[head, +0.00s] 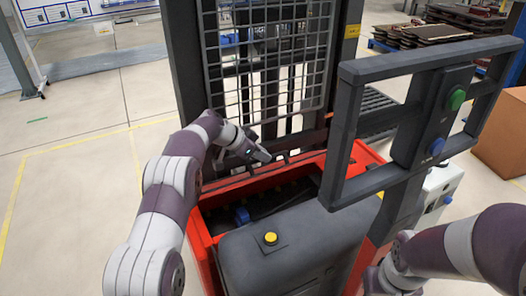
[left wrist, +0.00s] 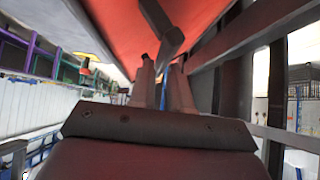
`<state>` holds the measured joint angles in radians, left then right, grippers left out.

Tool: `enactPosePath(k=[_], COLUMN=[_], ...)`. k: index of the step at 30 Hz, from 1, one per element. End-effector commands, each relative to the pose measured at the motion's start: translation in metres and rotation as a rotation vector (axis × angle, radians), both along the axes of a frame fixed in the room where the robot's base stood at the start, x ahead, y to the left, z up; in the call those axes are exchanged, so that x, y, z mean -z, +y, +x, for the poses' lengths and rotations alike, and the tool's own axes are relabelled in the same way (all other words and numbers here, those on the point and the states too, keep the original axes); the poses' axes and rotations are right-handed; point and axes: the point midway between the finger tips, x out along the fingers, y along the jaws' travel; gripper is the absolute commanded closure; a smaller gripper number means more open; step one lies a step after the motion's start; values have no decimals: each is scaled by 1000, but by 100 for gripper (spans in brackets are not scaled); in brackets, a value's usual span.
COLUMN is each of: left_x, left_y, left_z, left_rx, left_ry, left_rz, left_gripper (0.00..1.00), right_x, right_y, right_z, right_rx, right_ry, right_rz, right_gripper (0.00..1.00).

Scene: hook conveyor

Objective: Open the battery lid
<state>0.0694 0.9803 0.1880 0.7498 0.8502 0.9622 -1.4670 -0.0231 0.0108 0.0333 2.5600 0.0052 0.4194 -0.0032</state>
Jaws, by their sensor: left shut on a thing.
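The red battery lid (head: 268,180) shows as a narrow, raised red strip at the back of the battery bay, by the truck's mast. My left gripper (head: 262,155) is at its upper edge, shut on a dark lid handle. In the left wrist view, the lid's broad red face (left wrist: 105,28) slopes above my fingers (left wrist: 163,72), and the dark handle (left wrist: 171,42) is between the fingertips. The lid's exact angle is hard to tell. The bay is uncovered, with a dark interior (head: 268,202) and a blue connector (head: 241,215). My right gripper is out of view.
A grey housing with a yellow button (head: 270,238) stands in front of the bay. A dark guard frame (head: 345,130) with green and blue buttons rises to the right. The mast's wire grille (head: 265,60) stands behind the lid. Open floor (head: 85,120) lies left.

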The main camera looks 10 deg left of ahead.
Motion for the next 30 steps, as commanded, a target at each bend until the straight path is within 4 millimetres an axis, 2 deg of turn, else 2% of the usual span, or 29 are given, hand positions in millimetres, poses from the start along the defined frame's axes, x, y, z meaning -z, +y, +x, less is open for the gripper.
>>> enactPosePath(k=[1, 8, 9, 11, 30], left_x=[11, 13, 13, 12, 4], left_y=[5, 5, 5, 5, 2], left_z=[-1, -1, -2, -1, 0], left_rx=[-6, -7, -6, -6, -3], left_ry=[11, 14, 15, 14, 3], left_rz=[10, 10, 11, 9, 4], left_gripper=[100, 100, 79, 62, 62], right_x=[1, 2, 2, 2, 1], right_y=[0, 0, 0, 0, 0], right_z=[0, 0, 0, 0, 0], right_rx=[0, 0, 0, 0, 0], right_ry=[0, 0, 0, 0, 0], right_rz=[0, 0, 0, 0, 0], right_gripper=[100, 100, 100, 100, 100])
